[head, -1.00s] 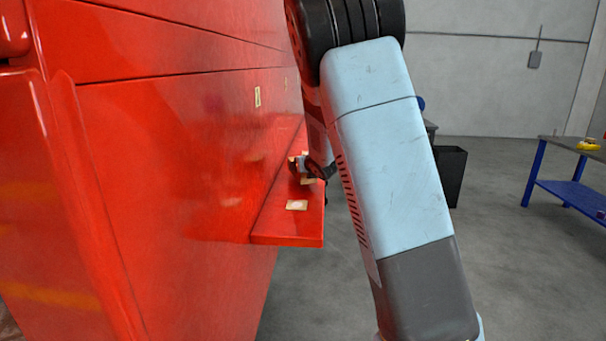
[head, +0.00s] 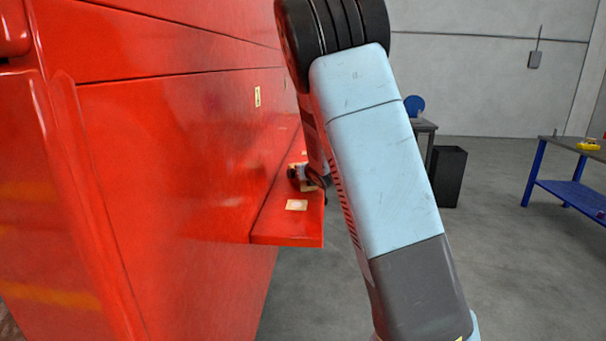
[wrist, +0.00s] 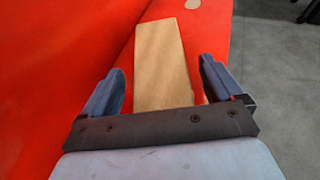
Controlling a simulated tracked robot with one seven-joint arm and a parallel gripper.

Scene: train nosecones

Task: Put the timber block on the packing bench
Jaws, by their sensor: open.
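The timber block (wrist: 163,65) is a pale, flat piece of wood on the red ledge, seen in the wrist view. My gripper (wrist: 160,85) is open, with one finger on each side of the block; both fingers look apart from it. The near end of the block is hidden behind my gripper's dark bar. In the head view my gripper (head: 308,180) is small and partly hidden by my arm, over the red ledge (head: 275,230). The block cannot be made out clearly there. I cannot tell which of the tables in view is the packing bench.
A blue-legged table (head: 566,188) with a yellow item (head: 588,144) on top stands at the right. A black bin (head: 447,177) and another table (head: 424,127) stand behind my arm. The red train body (head: 170,150) fills the left. Grey floor lies open between.

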